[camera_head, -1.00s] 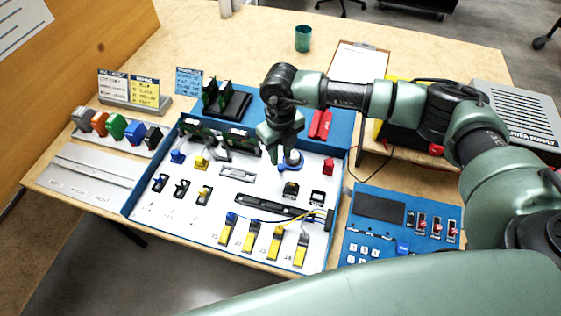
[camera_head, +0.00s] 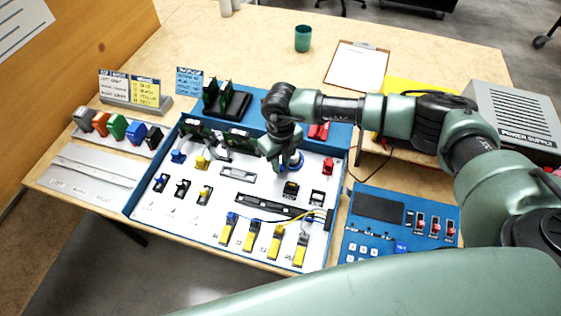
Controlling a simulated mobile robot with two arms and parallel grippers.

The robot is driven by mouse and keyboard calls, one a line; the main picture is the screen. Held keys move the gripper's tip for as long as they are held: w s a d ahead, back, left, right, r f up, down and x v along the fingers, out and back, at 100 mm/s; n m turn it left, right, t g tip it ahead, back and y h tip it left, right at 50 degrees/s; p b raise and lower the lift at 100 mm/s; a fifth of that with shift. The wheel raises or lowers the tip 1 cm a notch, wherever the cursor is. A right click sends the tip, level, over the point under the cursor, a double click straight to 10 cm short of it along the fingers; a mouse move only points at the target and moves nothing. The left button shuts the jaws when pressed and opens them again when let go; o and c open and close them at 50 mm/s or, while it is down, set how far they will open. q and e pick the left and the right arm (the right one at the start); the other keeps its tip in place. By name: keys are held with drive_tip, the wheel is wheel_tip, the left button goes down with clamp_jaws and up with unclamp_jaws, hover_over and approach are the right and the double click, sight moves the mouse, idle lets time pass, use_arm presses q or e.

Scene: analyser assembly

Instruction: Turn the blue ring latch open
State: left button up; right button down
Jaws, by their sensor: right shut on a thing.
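The blue ring latch (camera_head: 293,162) sits on the white panel (camera_head: 235,192) of the blue-rimmed board, towards its back right. My right gripper (camera_head: 281,163) points down onto it and is shut on it. The gripper and wrist hide part of the ring, so how far it is turned cannot be told. My left gripper is not in view.
Blue, yellow and red connectors, black switches and several yellow levers (camera_head: 276,242) stand on the board around the latch. Card holders (camera_head: 230,102) stand behind it. A control box (camera_head: 400,225) and a power supply (camera_head: 512,115) are at the right. A green cup (camera_head: 303,38) stands at the back.

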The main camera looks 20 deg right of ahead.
drive_tip(key=n+b, duration=0.1)
drive_tip(key=s+d+n+b, duration=0.1)
drive_tip(key=n, duration=0.1)
drive_tip(key=shift+s+f+b, duration=0.1)
drive_tip(key=shift+f+b, duration=0.05)
drive_tip(key=shift+b, duration=0.25)
drive_tip(key=n+b, duration=0.1)
drive_tip(key=d+n+b, duration=0.1)
drive_tip(key=n, duration=0.1)
drive_tip(key=shift+s, duration=0.4)
drive_tip(key=n+b, duration=0.1)
drive_tip(key=d+n+b, duration=0.1)
drive_tip(key=n+b, duration=0.1)
drive_tip(key=shift+s+d, duration=0.1)
drive_tip(key=shift+s, duration=0.2)
drive_tip(key=shift+s+d+n+b, duration=0.1)
drive_tip(key=shift+d+n+b, duration=0.2)
drive_tip(key=shift+n+b, duration=0.4)
drive_tip(key=shift+d+n+b, duration=0.25)
drive_tip(key=shift+n+b, duration=0.3)
drive_tip(key=shift+n, duration=0.15)
drive_tip(key=shift+r, duration=0.2)
drive_tip(key=c, duration=1.6)
unclamp_jaws()
drive_tip(key=shift+o, duration=0.2)
